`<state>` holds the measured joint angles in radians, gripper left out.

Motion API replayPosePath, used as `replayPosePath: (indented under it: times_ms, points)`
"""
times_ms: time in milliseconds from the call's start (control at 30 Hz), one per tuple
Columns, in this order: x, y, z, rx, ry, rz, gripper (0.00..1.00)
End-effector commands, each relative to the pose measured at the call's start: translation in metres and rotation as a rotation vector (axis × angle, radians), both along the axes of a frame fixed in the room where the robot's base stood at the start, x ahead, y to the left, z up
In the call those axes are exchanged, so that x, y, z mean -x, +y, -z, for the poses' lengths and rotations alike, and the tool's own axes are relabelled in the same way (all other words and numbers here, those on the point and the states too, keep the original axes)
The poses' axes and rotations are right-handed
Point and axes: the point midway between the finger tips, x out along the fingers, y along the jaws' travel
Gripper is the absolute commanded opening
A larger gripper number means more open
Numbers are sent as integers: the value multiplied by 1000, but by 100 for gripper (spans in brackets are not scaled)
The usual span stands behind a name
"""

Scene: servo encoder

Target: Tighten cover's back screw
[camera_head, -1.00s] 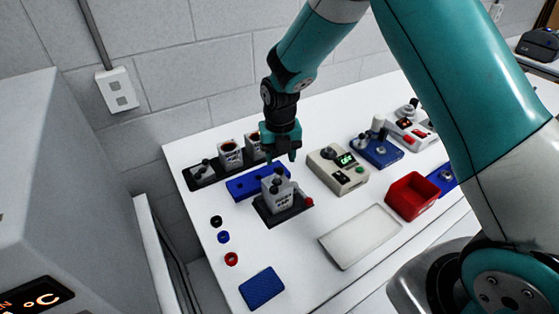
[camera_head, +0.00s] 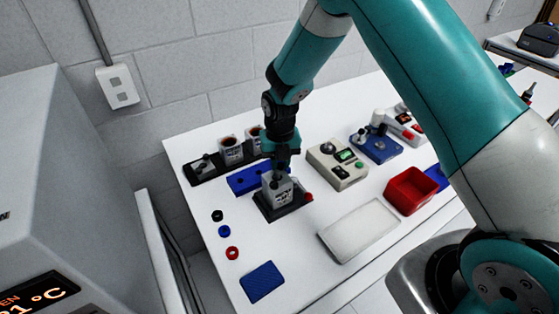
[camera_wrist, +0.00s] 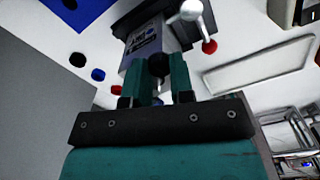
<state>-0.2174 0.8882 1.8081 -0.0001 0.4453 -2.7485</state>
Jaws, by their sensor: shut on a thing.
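The grey servo unit with its cover (camera_head: 279,193) stands upright on a black base plate (camera_head: 283,211). A black screw head (camera_head: 276,178) shows on the front part of the cover's top. My gripper (camera_head: 281,171) points straight down at the rear of the cover and is shut on the back screw, whose head is mostly hidden by the fingers. In the wrist view, a round black screw head (camera_wrist: 158,65) shows at the gap between my two teal fingers, with the labelled grey face of the unit (camera_wrist: 146,40) beyond it. I cannot tell which screw head that is.
A red knob (camera_head: 309,197) sits beside the base plate. A blue block (camera_head: 247,180) and a black rack with grey units (camera_head: 231,152) stand behind. A beige device (camera_head: 337,165), white tray (camera_head: 359,231) and red bin (camera_head: 411,191) lie right. Black, blue and red rings lie left.

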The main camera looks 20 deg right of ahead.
Motion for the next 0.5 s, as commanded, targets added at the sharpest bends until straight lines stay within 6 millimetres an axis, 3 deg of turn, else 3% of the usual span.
replayPosePath:
  times_ms: [267,500]
  points:
    - [0,0,1,0,0,78,0]
    - [0,0,2,-1,-2,254,0]
